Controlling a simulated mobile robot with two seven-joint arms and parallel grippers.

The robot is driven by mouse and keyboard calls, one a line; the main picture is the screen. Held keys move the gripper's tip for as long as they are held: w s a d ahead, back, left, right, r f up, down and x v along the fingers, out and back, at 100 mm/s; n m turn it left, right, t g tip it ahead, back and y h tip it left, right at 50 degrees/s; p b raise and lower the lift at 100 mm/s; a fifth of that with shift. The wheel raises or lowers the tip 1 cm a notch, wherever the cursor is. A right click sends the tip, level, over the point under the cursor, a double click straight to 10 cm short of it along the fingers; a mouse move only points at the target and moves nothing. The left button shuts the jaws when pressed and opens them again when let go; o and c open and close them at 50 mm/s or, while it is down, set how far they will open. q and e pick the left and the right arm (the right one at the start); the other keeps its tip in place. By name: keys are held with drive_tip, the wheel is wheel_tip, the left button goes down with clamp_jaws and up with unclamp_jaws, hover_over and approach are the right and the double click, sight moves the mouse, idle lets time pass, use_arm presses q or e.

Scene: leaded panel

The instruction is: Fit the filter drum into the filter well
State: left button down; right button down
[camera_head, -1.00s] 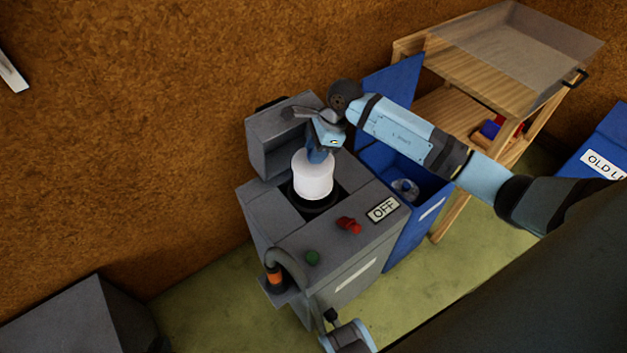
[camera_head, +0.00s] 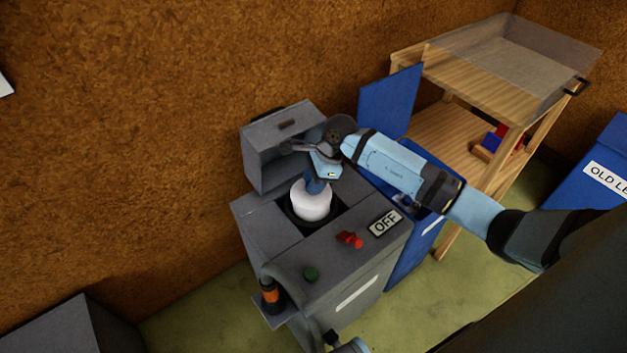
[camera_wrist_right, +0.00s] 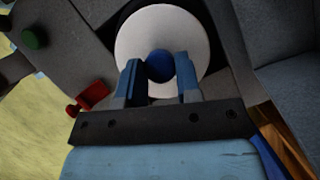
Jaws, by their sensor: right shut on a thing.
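How far the drum's bottom is from the well floor cannot be seen.
The machine's raised grey lid (camera_head: 285,140) stands behind the well. Red (camera_head: 349,239) and green (camera_head: 310,273) knobs and an OFF sign (camera_head: 385,223) are on the front top. A blue bin (camera_head: 405,262) and wooden shelf (camera_head: 440,135) stand to the right.

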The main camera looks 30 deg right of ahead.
drive_tip(key=shift+f, duration=0.25)
drive_tip(key=c, duration=0.8)
unclamp_jaws()
use_arm(q)
drive_tip(key=shift+r, duration=0.25)
use_arm(e)
drive_tip(key=shift+r, duration=0.15)
